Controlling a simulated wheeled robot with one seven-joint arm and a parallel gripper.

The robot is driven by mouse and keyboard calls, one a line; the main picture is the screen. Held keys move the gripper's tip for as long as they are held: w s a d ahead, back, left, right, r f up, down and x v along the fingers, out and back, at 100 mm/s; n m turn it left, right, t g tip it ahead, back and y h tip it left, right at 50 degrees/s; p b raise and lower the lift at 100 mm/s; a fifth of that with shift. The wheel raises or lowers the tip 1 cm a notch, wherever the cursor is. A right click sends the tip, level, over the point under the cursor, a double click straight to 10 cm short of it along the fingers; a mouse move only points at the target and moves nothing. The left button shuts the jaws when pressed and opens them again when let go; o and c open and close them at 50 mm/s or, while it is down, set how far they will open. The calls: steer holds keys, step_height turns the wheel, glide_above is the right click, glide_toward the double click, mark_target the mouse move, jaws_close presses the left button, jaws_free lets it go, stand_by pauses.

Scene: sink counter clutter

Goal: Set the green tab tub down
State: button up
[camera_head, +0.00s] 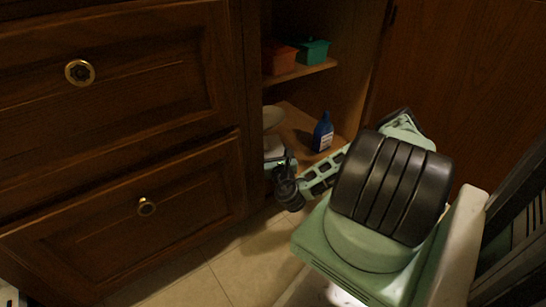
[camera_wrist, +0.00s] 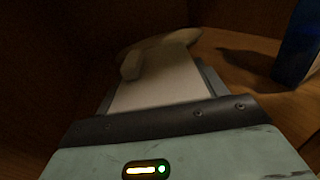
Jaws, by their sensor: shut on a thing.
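A green tub (camera_head: 313,51) stands on the upper shelf of the open cabinet, beside an orange-red tub, apart from my gripper. My gripper (camera_head: 276,160) reaches into the lower part of that cabinet, partly hidden by the cabinet's front edge. In the wrist view it is shut on a pale, flat-faced object (camera_wrist: 165,85), with a grey finger along each side.
A blue bottle (camera_head: 322,134) stands on the lower cabinet floor, right of my gripper; it also shows in the wrist view (camera_wrist: 297,45). The orange-red tub (camera_head: 279,58) is above. Bare floor shows near the bottle.

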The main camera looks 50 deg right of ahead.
steer(key=shift+r, duration=0.1)
steer(key=shift+f+p, duration=0.55)
steer(key=shift+f, duration=0.05)
steer(key=o, duration=1)
steer(key=shift+o, duration=0.2)
steer(key=shift+r, duration=0.1)
steer(key=shift+r+b, duration=0.25)
steer(key=shift+b, duration=0.3)
steer(key=p+v, duration=0.1)
steer(key=v, duration=0.1)
steer(key=p+v, duration=0.4)
steer(key=v, duration=0.1)
steer(key=shift+w+r, duration=0.1)
steer(key=shift+r, duration=0.3)
steer(key=shift+s+a+f, duration=0.1)
steer(key=shift+s+a, duration=0.05)
steer(key=shift+s, duration=0.1)
